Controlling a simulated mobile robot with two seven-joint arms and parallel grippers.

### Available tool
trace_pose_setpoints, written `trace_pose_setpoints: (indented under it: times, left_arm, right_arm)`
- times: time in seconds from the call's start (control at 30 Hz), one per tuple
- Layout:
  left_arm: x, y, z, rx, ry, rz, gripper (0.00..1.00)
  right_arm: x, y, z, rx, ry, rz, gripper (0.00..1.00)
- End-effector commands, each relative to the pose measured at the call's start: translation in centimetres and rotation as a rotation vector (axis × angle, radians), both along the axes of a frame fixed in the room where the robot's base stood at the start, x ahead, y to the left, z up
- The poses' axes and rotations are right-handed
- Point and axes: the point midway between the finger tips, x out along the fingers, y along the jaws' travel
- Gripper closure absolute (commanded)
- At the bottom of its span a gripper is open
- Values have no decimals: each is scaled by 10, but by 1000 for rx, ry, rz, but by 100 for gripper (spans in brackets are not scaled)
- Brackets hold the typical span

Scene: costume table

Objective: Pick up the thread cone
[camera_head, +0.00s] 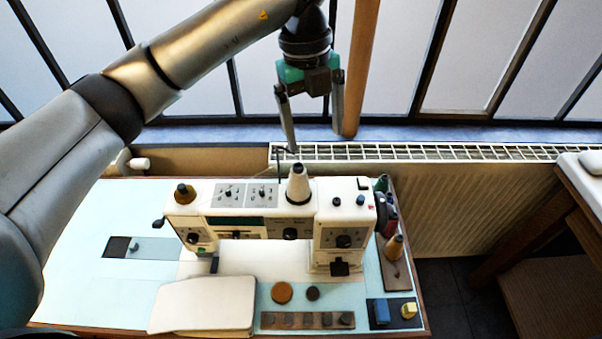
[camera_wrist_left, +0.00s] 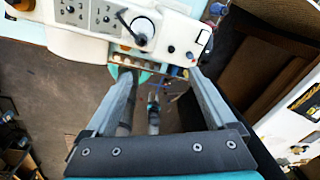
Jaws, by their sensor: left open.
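A pale cream thread cone (camera_head: 298,186) stands upright on top of the white sewing machine (camera_head: 220,204). The cone also shows near the top of the left wrist view (camera_wrist_left: 142,27), with a dark thin rod beside it. My left gripper (camera_head: 314,142) is open and empty, with its fingers pointing down. In the head view it appears above the cone and slightly to its right, apart from it. In the left wrist view the two fingers (camera_wrist_left: 162,75) are spread, and the cone lies beyond them. My right gripper is not seen.
A smaller tan cone (camera_head: 394,247) and dark spools stand at the machine's right. A dark knob (camera_head: 184,193) sits on the machine's left top. A white radiator grille (camera_head: 430,152) and a wooden post (camera_head: 360,70) are behind.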

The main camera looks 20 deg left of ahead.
Motion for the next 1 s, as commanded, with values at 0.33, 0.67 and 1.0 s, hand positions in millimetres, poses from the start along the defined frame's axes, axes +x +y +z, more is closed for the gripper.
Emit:
trace_pose_setpoints:
  times: [0.33, 0.67, 1.0]
  left_arm:
    - [4, 30, -20, 126, 2, 80, 10]
    - [4, 29, -82, 122, -2, 79, 10]
    - [0, 29, -113, 122, 1, 76, 10]
  right_arm:
    - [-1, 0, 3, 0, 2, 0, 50]
    - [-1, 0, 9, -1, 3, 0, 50]
    - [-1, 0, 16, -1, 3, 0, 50]
